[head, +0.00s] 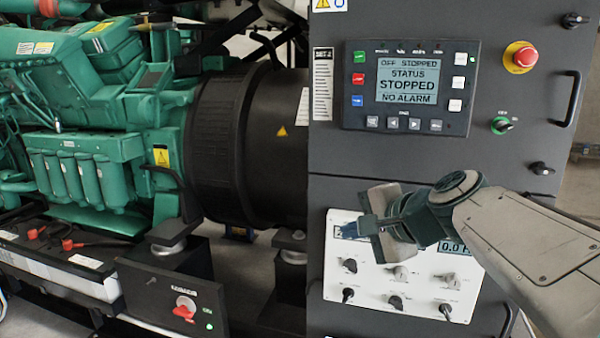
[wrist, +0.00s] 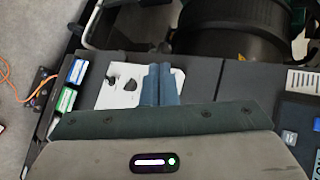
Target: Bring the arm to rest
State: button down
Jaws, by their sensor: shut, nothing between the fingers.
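My gripper (head: 352,230) is in front of the lower white panel of the grey control cabinet in the head view. Its blue-grey fingers are together and empty; they also show closed in the wrist view (wrist: 161,84). My arm reaches in from the lower right of the head view and hides the upper part of the white panel (head: 420,303). I cannot tell the exact gap between the fingers and the panel.
The grey cabinet (head: 430,165) carries a screen (head: 407,84) reading STOPPED and NO ALARM, a red emergency button (head: 520,57), a selector (head: 502,125) and a black handle (head: 568,98). A green engine (head: 80,110) stands left. A red switch (head: 185,307) sits low in front.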

jog(key=s+d+f+n+g+h, duration=0.2)
jog(key=s+f+n+g+h, duration=0.1)
jog(key=s+f+n, duration=0.3)
jog(key=s+d+f+n+g+h, duration=0.2)
jog(key=s+f+n, duration=0.4)
jog(key=s+f, duration=0.4)
notch_tip(320, 180, down, 3)
jog(key=shift+s+d+f+n+g+h, duration=0.2)
jog(key=shift+s+n+g+h, duration=0.15)
jog(key=shift+g+h, duration=0.3)
dwell(0.4)
